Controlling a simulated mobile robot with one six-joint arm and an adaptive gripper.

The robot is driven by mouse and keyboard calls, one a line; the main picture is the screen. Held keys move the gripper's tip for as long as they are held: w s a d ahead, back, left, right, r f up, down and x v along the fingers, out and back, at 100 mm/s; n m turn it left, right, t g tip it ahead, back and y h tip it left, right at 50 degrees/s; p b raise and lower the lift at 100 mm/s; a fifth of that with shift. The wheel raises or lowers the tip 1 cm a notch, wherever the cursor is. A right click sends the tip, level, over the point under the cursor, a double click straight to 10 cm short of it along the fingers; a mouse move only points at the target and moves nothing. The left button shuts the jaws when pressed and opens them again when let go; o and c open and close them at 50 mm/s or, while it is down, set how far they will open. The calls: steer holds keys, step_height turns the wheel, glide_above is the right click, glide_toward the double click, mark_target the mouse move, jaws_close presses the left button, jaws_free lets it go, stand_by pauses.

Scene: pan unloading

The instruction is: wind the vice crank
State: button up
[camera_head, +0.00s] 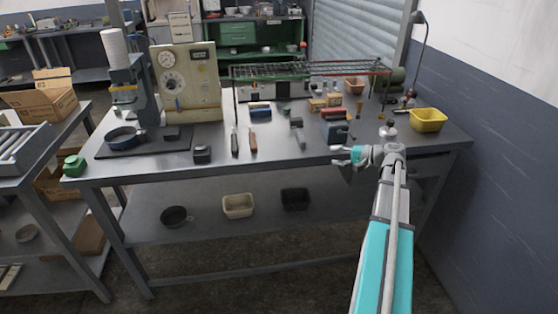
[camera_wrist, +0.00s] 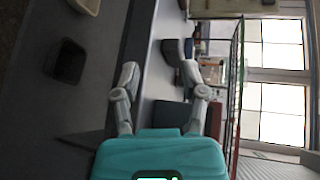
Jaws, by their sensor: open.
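A yellow bin (camera_head: 428,120) stands at the bench's right end. Two screwdriver-like tools (camera_head: 252,141) lie left of the block. Bins, including a black one (camera_head: 295,198), sit on the lower shelf. A wall stands close on the right.

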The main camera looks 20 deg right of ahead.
steer(key=s+a+r+n+g+h+p, duration=0.1)
steer(key=a+r+n+g+p, duration=0.1)
steer(key=a+p, duration=0.4)
steer(key=s+a+r+n+g+h+p, duration=0.1)
steer(key=a+g+p, duration=0.4)
steer(key=a, duration=1.1)
steer(key=shift+s+r+n+g+h+p, duration=0.25)
steer(key=shift+r+n+h+p, duration=0.45)
steer(key=shift+n+p, duration=0.5)
steer(key=shift+f, duration=0.15)
steer(key=w+d+f+m+t+y+b, duration=0.1)
steer(key=d+m+t+b, duration=0.3)
steer(key=d, duration=0.6)
steer(key=w+d+f+t+y+b, duration=0.1)
steer(key=w+d+f+t+b, duration=0.1)
steer(key=d+b, duration=0.6)
steer(key=s+d+m+t+b, duration=0.1)
steer(key=s+d+t+b, duration=0.1)
steer(key=d, duration=0.9)
steer(key=s+d+r+m+t+b, duration=0.1)
steer(key=s+d+t, duration=0.3)
steer(key=d, duration=0.6)
steer(key=shift+s+d+m+b, duration=0.3)
steer(key=shift+d+b, duration=0.1)
steer(key=shift+b, duration=0.15)
steer(key=shift+w+a, duration=0.1)
steer(key=shift+w, duration=0.1)
